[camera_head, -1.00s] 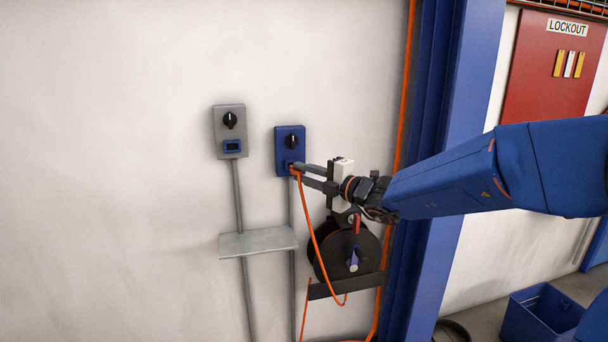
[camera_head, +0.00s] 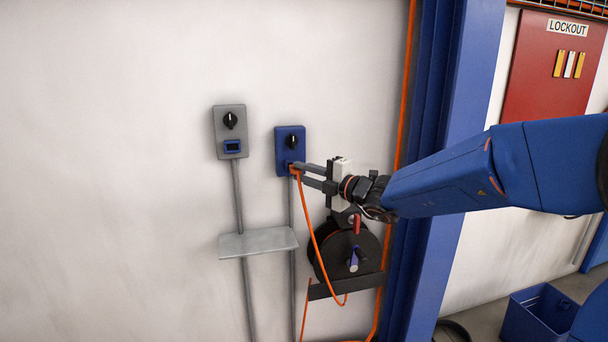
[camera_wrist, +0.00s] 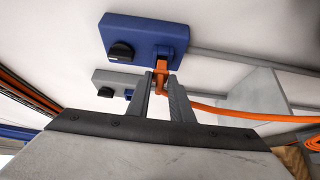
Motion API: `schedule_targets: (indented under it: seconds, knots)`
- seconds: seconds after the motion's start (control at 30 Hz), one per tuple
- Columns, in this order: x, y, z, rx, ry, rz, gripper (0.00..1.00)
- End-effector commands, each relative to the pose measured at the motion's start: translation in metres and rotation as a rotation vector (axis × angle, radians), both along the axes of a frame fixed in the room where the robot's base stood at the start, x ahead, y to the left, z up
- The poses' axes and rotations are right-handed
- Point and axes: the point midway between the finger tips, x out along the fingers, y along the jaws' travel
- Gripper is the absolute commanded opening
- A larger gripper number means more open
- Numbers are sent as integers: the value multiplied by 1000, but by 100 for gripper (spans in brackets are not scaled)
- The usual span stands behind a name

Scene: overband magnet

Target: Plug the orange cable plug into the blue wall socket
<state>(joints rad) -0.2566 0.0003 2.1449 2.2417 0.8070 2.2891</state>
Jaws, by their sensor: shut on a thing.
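The blue wall socket (camera_head: 290,148) is a box on the white wall with a black knob; it also shows at the top of the wrist view (camera_wrist: 140,38). The orange plug (camera_wrist: 161,74) is between my fingertips, at the socket's lower end. In the wrist view its front meets the blue opening; how deep it sits I cannot tell. My gripper (camera_head: 297,174) is shut on the plug; it shows in the wrist view too (camera_wrist: 163,84). The orange cable (camera_head: 312,235) hangs from the plug in a loop toward the reel.
A grey switch box (camera_head: 229,131) with a blue socket face is left of the blue one. A small grey shelf (camera_head: 258,242) juts out below. A black cable reel (camera_head: 348,252) hangs under my gripper. A blue column (camera_head: 437,130) stands right. The wall at left is bare.

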Motion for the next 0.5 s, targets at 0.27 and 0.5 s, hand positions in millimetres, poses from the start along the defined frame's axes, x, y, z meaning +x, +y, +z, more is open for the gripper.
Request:
schedule_targets:
  seconds: [0.27, 0.5]
  knots:
    - [5, 2, 0, 0, 0, 0, 0]
    - [10, 3, 0, 0, 0, 0, 0]
